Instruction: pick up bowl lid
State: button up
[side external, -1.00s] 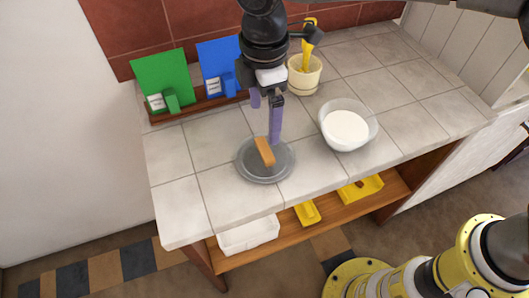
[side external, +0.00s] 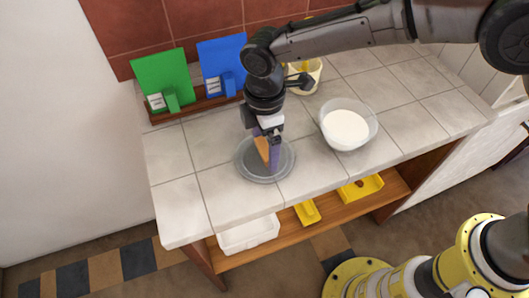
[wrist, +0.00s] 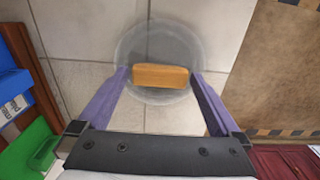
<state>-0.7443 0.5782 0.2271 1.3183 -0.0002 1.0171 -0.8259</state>
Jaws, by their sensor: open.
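The bowl lid (side external: 247,170) is a clear round disc with an upright wooden handle, lying flat on the tiled counter. In the wrist view the lid (wrist: 160,40) shows its wooden handle (wrist: 160,76) lying crosswise between my two purple fingers. My gripper (wrist: 160,76) is open, with one finger beyond each end of the handle and a small gap showing on both sides. In the side view my gripper (side external: 268,160) is low over the lid and partly hides the handle. The glass bowl (side external: 347,129) with white contents stands uncovered to the right.
A green board (side external: 160,80) and a blue board (side external: 220,62) stand in a wooden rack at the back left. A cream pot (side external: 305,78) is behind. A white bin (side external: 248,235) and yellow trays (side external: 361,188) sit on the lower shelf. The counter's front left is clear.

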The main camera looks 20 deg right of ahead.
jog(key=shift+c, duration=0.3)
jog(key=c, duration=1.1)
jog(key=shift+o, duration=0.2)
jog(key=shift+r, duration=0.15)
